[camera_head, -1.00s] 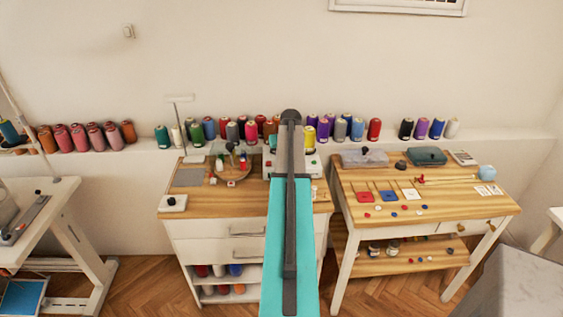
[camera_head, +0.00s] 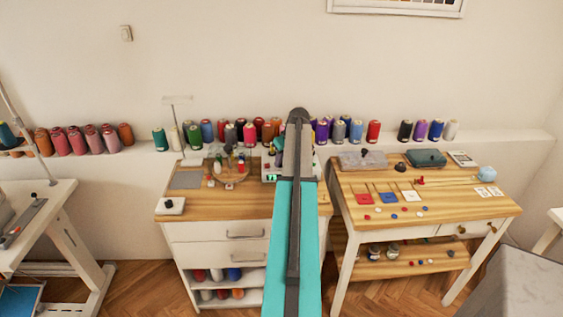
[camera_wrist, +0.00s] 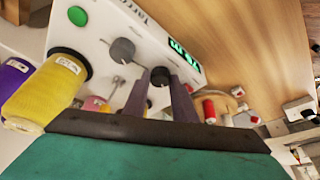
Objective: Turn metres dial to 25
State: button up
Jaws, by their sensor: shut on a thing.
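A white machine (camera_head: 270,171) with a lit green display (camera_head: 271,178) stands on the left wooden-topped cabinet, partly hidden behind my arm. In the wrist view its panel (camera_wrist: 150,31) shows slanted, with a green button (camera_wrist: 77,16), one dark dial (camera_wrist: 122,50) and a second dark dial (camera_wrist: 160,75). My gripper (camera_wrist: 160,84) has its two fingers on either side of the second dial, nearer the display (camera_wrist: 182,52), and is shut on it. The labels and the digits are too slanted and small to read. The gripper's tip is hidden in the head view.
Beside the machine in the wrist view stand a yellow spool (camera_wrist: 45,92) and a purple spool (camera_wrist: 14,75). Small red and white items lie on the other side. A second table (camera_head: 430,190) is to the right, with several small items on it. Many spools line the wall ledge.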

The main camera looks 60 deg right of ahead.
jog(key=shift+s, duration=0.15)
jog(key=o, duration=1)
jog(key=shift+o, duration=0.2)
jog(key=shift+r, duration=0.1)
jog(key=b+v, duration=0.2)
jog(key=v, duration=1.1)
jog(key=shift+r+b, duration=0.3)
jog(key=shift+b, duration=0.1)
jog(key=shift+s, duration=0.1)
jog(key=shift+s, duration=0.1)
